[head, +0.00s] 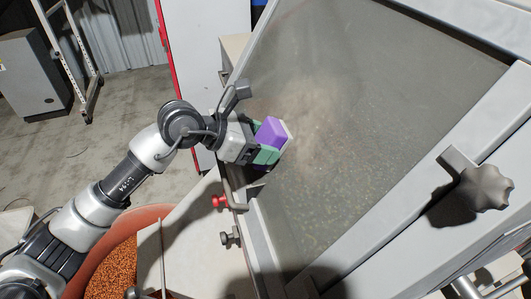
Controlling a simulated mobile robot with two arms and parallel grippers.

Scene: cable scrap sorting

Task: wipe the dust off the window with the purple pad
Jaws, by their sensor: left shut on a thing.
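The window (390,105) is a large tilted pane in a pale grey frame, filling the middle and right of the head view. A brownish patch of dust (315,105) lies on its left middle part. My left gripper (268,150) is shut on the purple pad (271,131). The pad is at the window's left side, by the left edge of the dust patch. Its pale face is turned to the pane; I cannot tell whether it touches the glass. My right gripper is not in view.
A large dark knob (486,188) sticks out from the right frame. A red-handled valve (218,201) and a small dark knob (227,238) sit below my left gripper. An orange-red tub (100,262) of copper-coloured granules stands at the lower left. A grey cabinet (32,75) stands at the far left.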

